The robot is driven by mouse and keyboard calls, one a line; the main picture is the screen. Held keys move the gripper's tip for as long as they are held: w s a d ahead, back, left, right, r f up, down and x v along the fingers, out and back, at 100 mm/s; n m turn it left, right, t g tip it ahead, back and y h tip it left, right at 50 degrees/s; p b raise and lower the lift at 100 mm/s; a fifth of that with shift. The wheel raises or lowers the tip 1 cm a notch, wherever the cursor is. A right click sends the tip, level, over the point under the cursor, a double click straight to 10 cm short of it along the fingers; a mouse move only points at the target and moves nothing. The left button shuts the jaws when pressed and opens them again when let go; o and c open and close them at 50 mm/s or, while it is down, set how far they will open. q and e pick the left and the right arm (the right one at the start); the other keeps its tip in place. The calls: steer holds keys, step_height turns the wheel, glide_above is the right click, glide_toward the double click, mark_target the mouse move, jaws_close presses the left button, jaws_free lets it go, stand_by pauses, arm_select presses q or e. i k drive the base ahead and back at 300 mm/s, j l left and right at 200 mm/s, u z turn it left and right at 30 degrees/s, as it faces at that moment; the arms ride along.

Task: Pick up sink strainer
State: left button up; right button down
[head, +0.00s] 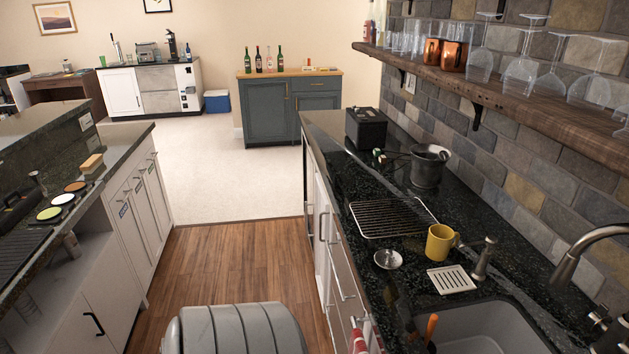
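The sink strainer (388,259) looks like a small round metal disc with a raised knob in the middle. It lies on the dark stone counter (345,185) on the right, near the counter's front edge. It is in front of a wire rack and left of a white slotted dish, apart from both. Nothing covers it. Neither of my grippers shows in the head view.
The sink (480,325) is nearer, with a curved faucet (580,250). A wood-floored aisle (235,262) runs between the counters.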

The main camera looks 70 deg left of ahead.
mark_target(388, 258)
steer(key=k+j+u, duration=0.1)
steer(key=u, duration=1.5)
steer(key=k+j, duration=0.2)
steer(key=z, duration=0.05)
